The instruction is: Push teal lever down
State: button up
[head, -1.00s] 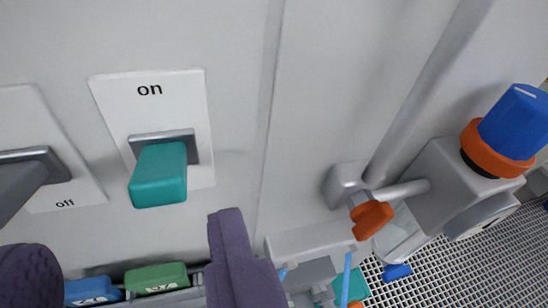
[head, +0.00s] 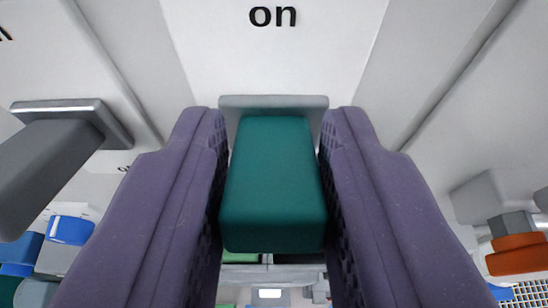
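The teal lever (head: 273,190) is a rounded block that sticks out toward me from a grey slot frame (head: 273,102) on a white panel marked "on" (head: 273,16). It fills the middle of the view. My gripper (head: 272,165) has one purple padded finger on each side of the lever, and both fingers appear to press against its sides. The lever's underside is hidden.
A grey lever (head: 45,165) juts out at the left, close to my left finger. At the lower right is an orange knob (head: 517,255). Blue-capped items (head: 70,230) sit low on the left. Below the lever, small things are partly hidden.

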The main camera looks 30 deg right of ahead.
jog(key=shift+c, duration=0.7)
jog(key=b, duration=0.2)
jog(key=f+t+b, duration=0.1)
jog(key=b, duration=0.2)
jog(key=shift+s+a+f+h, duration=0.15)
jog(key=shift+f+h, duration=0.1)
jog(key=shift+h, duration=0.15)
notch_tip(320, 180, down, 3)
jog(key=t+h+b, duration=0.2)
jog(key=t+b, duration=0.1)
jog(key=b, duration=1.1)
jog(key=t+h+b, duration=0.2)
jog(key=t+b, duration=0.1)
jog(key=b, duration=1.1)
jog(key=shift+f+t+h+b, duration=0.1)
jog(key=shift+t+h+b, duration=0.2)
jog(key=shift+t, duration=0.1)
jog(key=shift+b, duration=0.35)
jog(key=shift+r+t+b, duration=0.2)
jog(key=shift+t+b, duration=0.1)
jog(key=shift+b, duration=0.15)
jog(key=o, duration=1)
jog(key=shift+r, duration=0.1)
jog(key=shift+c, duration=0.2)
